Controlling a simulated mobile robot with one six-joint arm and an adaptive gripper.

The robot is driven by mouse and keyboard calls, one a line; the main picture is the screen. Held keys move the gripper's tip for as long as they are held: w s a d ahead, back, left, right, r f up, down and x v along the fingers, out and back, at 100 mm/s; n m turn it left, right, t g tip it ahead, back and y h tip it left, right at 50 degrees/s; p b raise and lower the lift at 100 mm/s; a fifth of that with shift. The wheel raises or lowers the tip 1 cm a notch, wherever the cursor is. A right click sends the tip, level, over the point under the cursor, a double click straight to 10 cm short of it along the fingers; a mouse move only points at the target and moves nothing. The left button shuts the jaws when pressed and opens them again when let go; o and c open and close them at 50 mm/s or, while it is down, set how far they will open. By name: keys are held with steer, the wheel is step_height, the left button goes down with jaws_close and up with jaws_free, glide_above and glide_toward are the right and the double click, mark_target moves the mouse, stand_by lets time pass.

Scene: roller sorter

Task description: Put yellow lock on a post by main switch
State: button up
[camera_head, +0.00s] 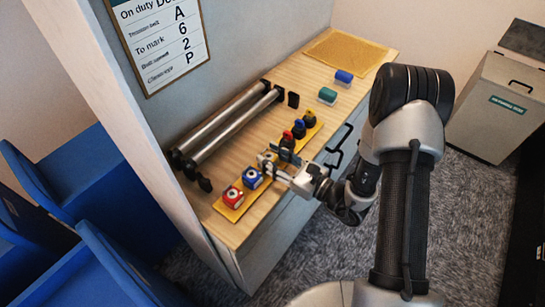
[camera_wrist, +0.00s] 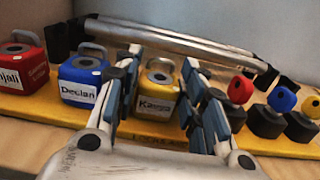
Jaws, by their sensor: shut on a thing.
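The yellow lock (camera_wrist: 160,84), with a grey shackle and a white name label, stands upright on the yellow board between my fingers in the wrist view. My gripper (camera_wrist: 161,72) is shut on it, one finger on each side. In the head view my gripper (camera_head: 266,165) is over the row of locks and mostly hides the yellow lock. To its left on the board are the blue lock (camera_wrist: 82,79), labelled Declan, and the red lock (camera_wrist: 22,65). I cannot make out the main switch or a post in either view.
Black pieces with red (camera_wrist: 240,90), blue (camera_wrist: 282,99) and yellow (camera_wrist: 311,106) tops stand right of my gripper. Steel rollers (camera_head: 228,125) run behind the board.

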steer(key=o, duration=1.2)
steer(key=v, duration=1.2)
steer(key=s+a+r+n+g+h, duration=0.2)
steer(key=s+a+r+n+g, duration=0.2)
steer(key=s+r+n+g, duration=0.3)
steer(key=s+a+r+n+g+h, duration=0.1)
steer(key=s+a+r+n+g, duration=0.4)
steer(key=s+n, duration=0.4)
steer(key=d+r+n+t+h, duration=0.2)
steer(key=d+n+h, duration=0.1)
steer(key=d, duration=0.1)
steer(key=s+d+r+n+t+h, duration=0.1)
steer(key=d+r+n+t+h, duration=0.1)
steer(key=d+n+h, duration=0.1)
steer(key=d+r+n+t+h, duration=0.1)
steer(key=d+r+n+h, duration=0.2)
steer(key=d+h, duration=0.2)
steer(key=shift+s+d+n+t, duration=0.3)
steer(key=shift+s+d+t, duration=0.1)
steer(key=shift+d, duration=0.1)
